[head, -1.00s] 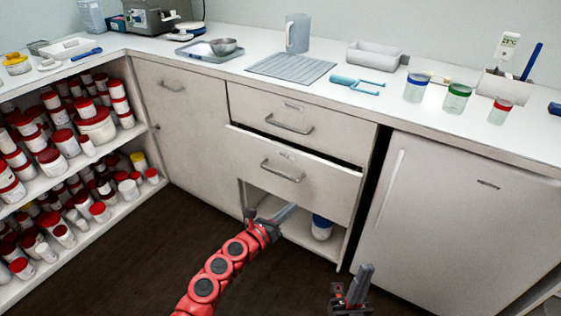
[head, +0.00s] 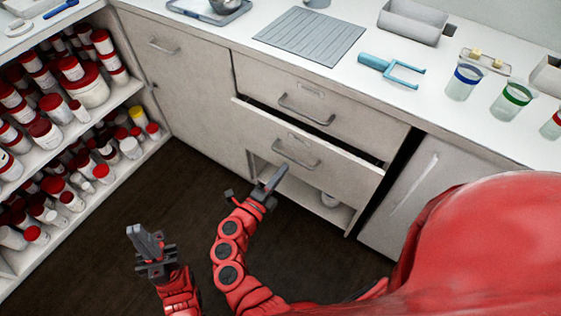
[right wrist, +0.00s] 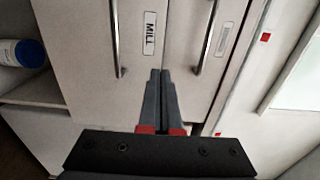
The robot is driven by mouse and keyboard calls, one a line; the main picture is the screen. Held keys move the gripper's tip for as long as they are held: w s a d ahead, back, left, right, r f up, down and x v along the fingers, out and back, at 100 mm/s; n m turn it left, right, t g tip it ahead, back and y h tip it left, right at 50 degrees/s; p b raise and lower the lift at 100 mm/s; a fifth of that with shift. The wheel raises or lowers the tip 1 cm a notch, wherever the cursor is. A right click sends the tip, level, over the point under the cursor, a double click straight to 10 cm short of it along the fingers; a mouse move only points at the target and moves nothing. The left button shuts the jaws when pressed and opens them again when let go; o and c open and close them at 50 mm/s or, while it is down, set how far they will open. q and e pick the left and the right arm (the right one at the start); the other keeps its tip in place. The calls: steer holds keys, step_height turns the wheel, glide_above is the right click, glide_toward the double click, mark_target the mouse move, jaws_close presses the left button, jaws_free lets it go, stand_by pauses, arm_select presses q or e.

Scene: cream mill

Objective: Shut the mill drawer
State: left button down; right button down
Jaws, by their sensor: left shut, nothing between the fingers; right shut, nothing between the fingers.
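The mill drawer (head: 325,168) is the lower of two drawers in the cream cabinet. It stands out a little, with a dark gap along its top edge. Its bar handle (head: 297,155) is on the front. In the right wrist view the MILL label (right wrist: 149,33) and handle (right wrist: 116,40) show. My right gripper (head: 277,178) is shut and empty, its tips in front of the drawer's lower part in the head view. In the wrist view its fingertips (right wrist: 160,76) overlap the drawer front; contact cannot be told. My left gripper (head: 140,238) is shut and empty over the floor at left.
The upper drawer (head: 320,95) looks closed. Below the mill drawer is an open shelf (head: 310,200) with a container (head: 330,199). Shelves of red-lidded jars (head: 85,92) stand at left. A small fridge (head: 425,180) is at right, partly behind my red arm. Dark floor (head: 110,210) is clear.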

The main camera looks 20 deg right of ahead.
mark_target(307, 139)
steer(key=x, duration=1.1)
steer(key=shift+w+d+p, duration=0.15)
steer(key=shift+d+p, duration=0.05)
steer(key=shift+p, duration=0.2)
